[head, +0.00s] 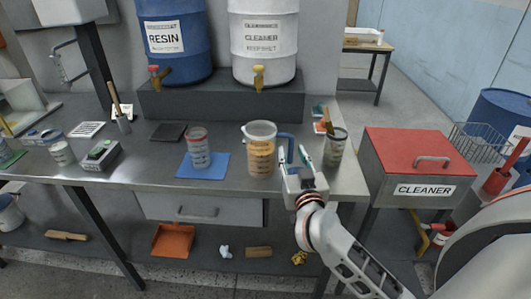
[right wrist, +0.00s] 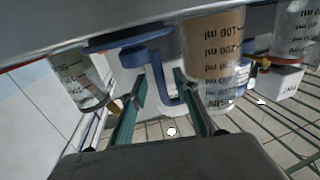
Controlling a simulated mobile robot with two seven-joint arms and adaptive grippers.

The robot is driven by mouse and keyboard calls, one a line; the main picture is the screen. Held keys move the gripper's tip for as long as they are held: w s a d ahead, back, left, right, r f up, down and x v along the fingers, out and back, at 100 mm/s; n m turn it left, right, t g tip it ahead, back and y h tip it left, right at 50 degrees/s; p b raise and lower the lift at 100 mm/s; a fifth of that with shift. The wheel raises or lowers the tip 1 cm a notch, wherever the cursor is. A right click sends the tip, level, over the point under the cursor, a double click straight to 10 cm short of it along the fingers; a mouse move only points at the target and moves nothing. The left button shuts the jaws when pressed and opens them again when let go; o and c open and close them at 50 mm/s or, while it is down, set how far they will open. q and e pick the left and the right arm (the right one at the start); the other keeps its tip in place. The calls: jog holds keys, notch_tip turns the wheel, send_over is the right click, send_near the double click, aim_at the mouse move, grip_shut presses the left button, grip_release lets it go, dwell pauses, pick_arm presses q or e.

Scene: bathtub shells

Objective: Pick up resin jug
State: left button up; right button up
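The resin jug (head: 261,158) stands upright on the grey workbench, a clear measuring jug with amber liquid and a blue handle on its right side. In the right wrist view the jug (right wrist: 212,65) shows its printed scale, with the blue handle (right wrist: 158,62) close ahead of the fingers. My right gripper (head: 296,157) is at the handle side of the jug, its two fingers apart. In the right wrist view the gripper (right wrist: 160,78) is open, with part of the handle showing between the fingers; contact cannot be told. My left gripper is not in view.
A cup with tools (head: 336,150) stands just right of the gripper. A graduated cup (head: 198,150) stands on a blue mat (head: 217,172) left of the jug. Resin (head: 175,45) and cleaner (head: 263,42) drums stand behind. A red-lidded cleaner box (head: 418,165) is at the right.

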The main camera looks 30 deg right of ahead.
jog(key=shift+x, duration=1.2)
grip_shut()
jog(key=shift+r, duration=0.1)
jog(key=shift+r, duration=0.1)
